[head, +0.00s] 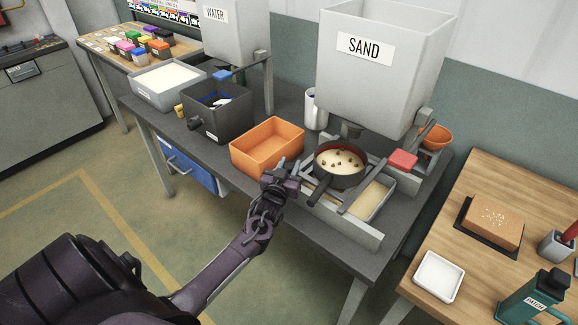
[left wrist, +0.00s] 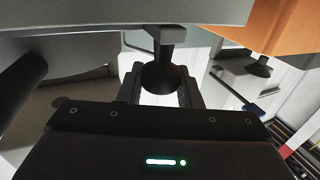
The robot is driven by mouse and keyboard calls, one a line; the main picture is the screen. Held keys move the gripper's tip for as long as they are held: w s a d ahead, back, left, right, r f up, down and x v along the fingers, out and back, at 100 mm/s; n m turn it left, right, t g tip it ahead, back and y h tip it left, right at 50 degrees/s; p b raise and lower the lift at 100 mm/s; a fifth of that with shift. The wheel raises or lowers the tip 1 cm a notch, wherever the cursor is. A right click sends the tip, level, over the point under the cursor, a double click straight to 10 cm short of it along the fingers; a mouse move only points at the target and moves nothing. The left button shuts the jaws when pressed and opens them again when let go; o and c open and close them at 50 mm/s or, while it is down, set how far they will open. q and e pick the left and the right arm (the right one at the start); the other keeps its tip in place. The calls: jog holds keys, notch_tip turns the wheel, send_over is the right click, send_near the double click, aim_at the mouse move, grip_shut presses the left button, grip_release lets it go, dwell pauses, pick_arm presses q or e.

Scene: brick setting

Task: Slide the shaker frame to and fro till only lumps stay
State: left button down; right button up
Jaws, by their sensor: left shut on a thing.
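The shaker frame (head: 318,190) sits on grey rails under the sand hopper. It carries a round dark sieve (head: 338,181) holding pale sand with several brown lumps on top. A tray (head: 372,203) beneath and to the right of the sieve holds pale sand. My left gripper (head: 287,178) is at the left front of the frame, beside the sieve. In the left wrist view its fingers are shut on a dark knob (left wrist: 160,76) hanging from a grey bar (left wrist: 168,35). My right gripper is not in view.
The sand hopper (head: 375,85) stands over the sieve. An empty orange bin (head: 267,158) is close left of my gripper. A wooden table (head: 458,260) stands further right.

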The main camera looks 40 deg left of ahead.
pick_arm(q)
jog(key=d, duration=0.6)
jog(key=shift+s+d+p, duration=0.3)
jog(key=shift+d+p, duration=0.05)
jog(key=shift+p, duration=0.05)
jog(key=shift+a, duration=0.1)
jog(key=c, duration=1.1)
grip_release()
jog(key=shift+o, duration=0.2)
jog(key=b+v, duration=0.1)
jog(key=v, duration=0.6)
jog(key=shift+s, duration=0.35)
